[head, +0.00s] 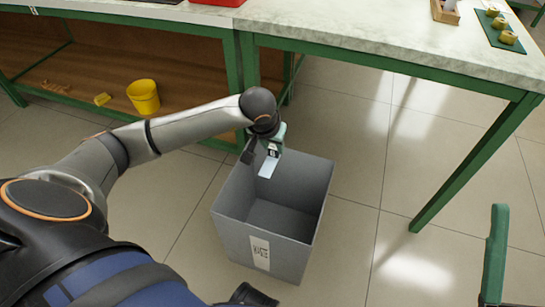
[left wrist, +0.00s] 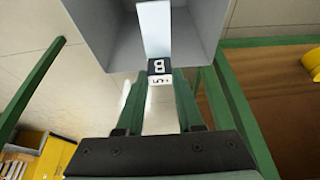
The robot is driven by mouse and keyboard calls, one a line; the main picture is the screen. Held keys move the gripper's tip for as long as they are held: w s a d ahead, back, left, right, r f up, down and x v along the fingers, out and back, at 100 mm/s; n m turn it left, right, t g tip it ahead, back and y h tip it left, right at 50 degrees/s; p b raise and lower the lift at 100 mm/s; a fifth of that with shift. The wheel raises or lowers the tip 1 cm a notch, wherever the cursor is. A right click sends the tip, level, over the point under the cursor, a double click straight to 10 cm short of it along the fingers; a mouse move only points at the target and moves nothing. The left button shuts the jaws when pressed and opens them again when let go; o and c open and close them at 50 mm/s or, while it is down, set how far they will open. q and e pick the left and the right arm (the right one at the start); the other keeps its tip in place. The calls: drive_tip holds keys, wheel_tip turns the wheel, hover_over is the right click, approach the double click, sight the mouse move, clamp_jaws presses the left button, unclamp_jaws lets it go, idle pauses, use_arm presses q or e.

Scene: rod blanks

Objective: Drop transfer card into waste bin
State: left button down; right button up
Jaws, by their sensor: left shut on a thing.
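The transfer card (head: 268,168) is a pale, thin strip hanging below my left gripper (head: 272,150). In the left wrist view the card (left wrist: 154,30) is white, with a black patch bearing a figure at its near end. My left gripper (left wrist: 159,82) is shut on that end. The waste bin (head: 238,236) is a grey, open-topped box on the floor with a white label on its front. The card is over the bin's opening, towards its back left; its exact height against the rim is hard to tell.
A green-framed table (head: 385,50) stands behind and to the right, its leg (head: 470,165) right of the bin. A shelf unit at left holds a yellow bucket (head: 143,97).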

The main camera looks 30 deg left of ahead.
sight(272, 158)
use_arm(q)
drive_tip(key=shift+w+a+f, duration=0.1)
drive_tip(key=shift+a+f, duration=0.05)
drive_tip(key=shift+f, duration=0.35)
wheel_tip(272, 158, down, 6)
drive_tip(key=b, duration=0.4)
drive_tip(key=shift+r+b, duration=0.15)
drive_tip(key=shift+b, duration=0.15)
use_arm(e)
drive_tip(key=shift+n+g+y, duration=0.3)
drive_tip(key=shift+n+y, duration=0.1)
drive_tip(key=shift+n, duration=0.1)
drive_tip(key=f, duration=0.4)
drive_tip(key=shift+s+a+f, duration=0.25)
drive_tip(key=shift+a+f, duration=0.1)
drive_tip(key=shift+f, duration=0.05)
use_arm(q)
drive_tip(key=shift+c, duration=2.3)
unclamp_jaws()
drive_tip(key=shift+r, duration=0.2)
use_arm(e)
drive_tip(key=shift+r, duration=0.1)
